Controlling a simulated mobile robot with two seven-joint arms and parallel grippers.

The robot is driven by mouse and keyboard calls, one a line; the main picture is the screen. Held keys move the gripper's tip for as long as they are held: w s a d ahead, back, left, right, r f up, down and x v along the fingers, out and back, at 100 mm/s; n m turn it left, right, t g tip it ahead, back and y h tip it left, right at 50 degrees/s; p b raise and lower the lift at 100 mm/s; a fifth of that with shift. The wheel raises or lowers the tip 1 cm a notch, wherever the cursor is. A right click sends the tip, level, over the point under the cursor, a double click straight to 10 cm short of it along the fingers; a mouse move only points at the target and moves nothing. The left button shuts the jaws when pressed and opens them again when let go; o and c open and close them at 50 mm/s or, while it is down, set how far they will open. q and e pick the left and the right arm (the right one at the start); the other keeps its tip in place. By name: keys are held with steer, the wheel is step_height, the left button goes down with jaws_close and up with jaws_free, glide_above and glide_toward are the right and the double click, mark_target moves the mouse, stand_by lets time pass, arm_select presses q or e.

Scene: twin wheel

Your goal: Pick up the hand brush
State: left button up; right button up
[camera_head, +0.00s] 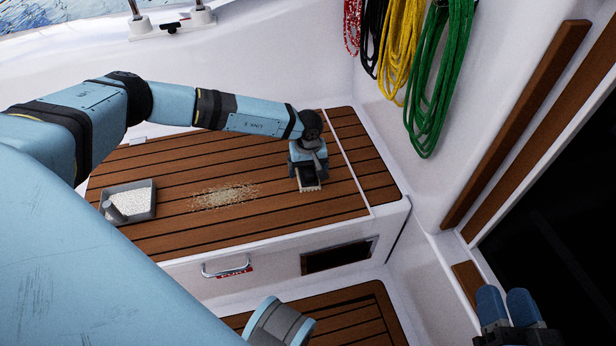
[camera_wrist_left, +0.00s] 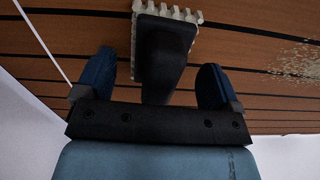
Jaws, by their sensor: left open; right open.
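The hand brush (camera_head: 309,184) lies on the slatted wooden bench top, with a dark body and cream bristles. In the left wrist view the brush (camera_wrist_left: 160,55) has its dark handle pointing toward my left gripper (camera_wrist_left: 156,82). The two blue fingers stand apart on either side of the handle, with a gap on each side. In the head view my left gripper (camera_head: 307,166) is over the brush and hides part of it. My right gripper (camera_head: 507,306) is open and empty at the bottom right, away from the bench.
A grey dustpan (camera_head: 150,209) sits at the bench's left end. A patch of pale crumbs (camera_head: 226,195) lies between it and the brush. Coiled ropes (camera_head: 440,75) hang on the white wall at right. The bench (camera_head: 265,225) is otherwise clear.

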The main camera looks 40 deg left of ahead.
arm_select(q)
steer(key=shift+f, duration=0.8)
arm_select(e)
steer(key=shift+f+g, duration=0.3)
steer(key=shift+f, duration=0.15)
arm_select(q)
steer(key=c, duration=1)
steer(key=shift+r, duration=0.1)
steer(key=shift+r, duration=0.65)
step_height(320, 180, up, 19)
steer(key=p, duration=0.6)
steer(key=shift+f, duration=0.15)
arm_select(e)
step_height(320, 180, up, 10)
steer(key=t, duration=0.4)
steer(key=shift+s+d+f+m, duration=0.2)
steer(key=shift+d+m, duration=0.2)
